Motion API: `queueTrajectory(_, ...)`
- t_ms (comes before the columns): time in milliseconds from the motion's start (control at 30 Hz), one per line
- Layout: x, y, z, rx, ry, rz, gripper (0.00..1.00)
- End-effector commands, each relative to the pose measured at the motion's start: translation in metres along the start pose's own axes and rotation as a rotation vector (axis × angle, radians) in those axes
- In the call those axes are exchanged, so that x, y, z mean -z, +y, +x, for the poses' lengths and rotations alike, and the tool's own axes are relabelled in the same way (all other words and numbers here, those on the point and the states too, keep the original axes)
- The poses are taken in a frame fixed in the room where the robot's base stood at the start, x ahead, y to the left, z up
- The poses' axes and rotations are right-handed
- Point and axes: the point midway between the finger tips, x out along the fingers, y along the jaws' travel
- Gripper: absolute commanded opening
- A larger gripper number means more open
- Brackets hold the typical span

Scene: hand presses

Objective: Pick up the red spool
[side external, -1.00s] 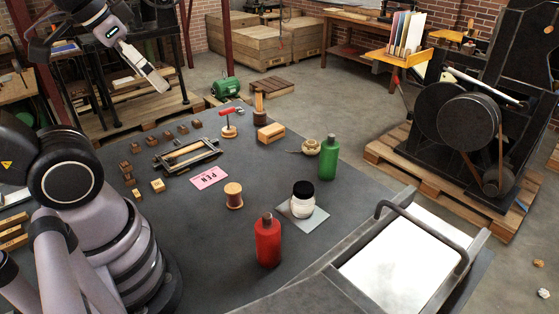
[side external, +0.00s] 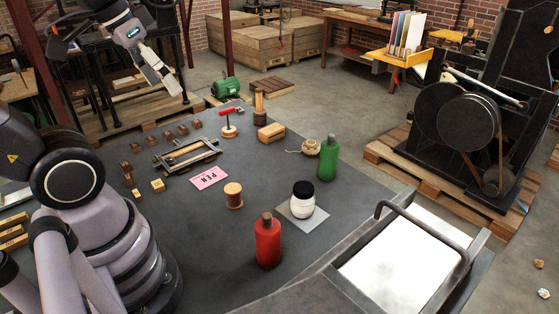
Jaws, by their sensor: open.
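A spool (side external: 233,195) with pale wooden ends and a reddish-brown middle stands upright on the dark grey table, near the middle of the side view. No brighter red spool shows. My gripper (side external: 175,86) is at the upper left, high up and well apart from the spool. It is open, and I see nothing between its fingers.
A red bottle (side external: 267,243), a white jar (side external: 302,201) and a green bottle (side external: 328,159) stand to the spool's right. A pink card (side external: 209,179) and a metal frame (side external: 187,157) lie behind it. Small wooden blocks lie left.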

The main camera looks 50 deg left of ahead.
Motion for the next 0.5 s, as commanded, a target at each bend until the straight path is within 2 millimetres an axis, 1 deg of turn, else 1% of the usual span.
queueTrajectory(100,0.013,-0.002,0.029,-0.06,-0.168,-0.17,0.72)
queueTrajectory(267,0.032,-0.012,0.075,-0.178,-0.371,-0.454,0.72)
queueTrajectory(367,0.042,-0.024,0.106,-0.261,-0.476,-0.645,0.72)
queueTrajectory(467,0.05,-0.04,0.139,-0.348,-0.563,-0.846,0.72)
queueTrajectory(500,0.051,-0.047,0.153,-0.384,-0.594,-0.93,0.72)
